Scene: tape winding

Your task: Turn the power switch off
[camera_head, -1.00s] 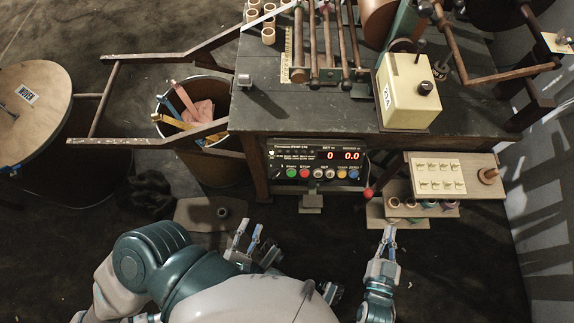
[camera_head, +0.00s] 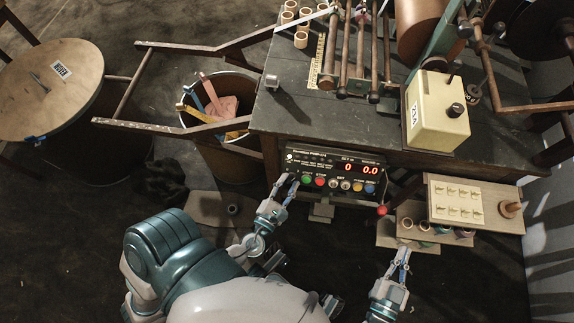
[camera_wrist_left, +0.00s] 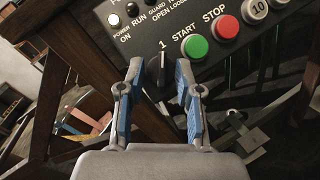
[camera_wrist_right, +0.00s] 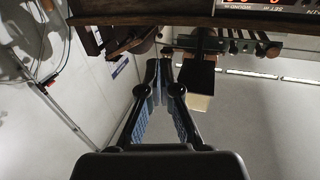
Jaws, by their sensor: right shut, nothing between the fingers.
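The power switch (camera_wrist_left: 162,68) is a dark knob with a pale line, on the left end of the black control panel (camera_head: 335,174). In the left wrist view it stands between the fingertips of my left gripper (camera_wrist_left: 160,82). The fingers are apart on either side of it; I cannot tell whether they touch it. In the head view my left gripper (camera_head: 282,184) reaches the panel's lower left corner and hides the knob. The POWER lamp (camera_wrist_left: 114,20) looks lit and the displays show red digits. My right gripper (camera_head: 401,259) is shut and empty, below the small wooden shelves.
The green START button (camera_wrist_left: 195,47) and red STOP button (camera_wrist_left: 226,26) sit right of the knob. A red ball-ended lever (camera_head: 382,210) sticks out right of the panel. The dark workbench (camera_head: 330,115) is above it. A bin (camera_head: 225,150) stands left.

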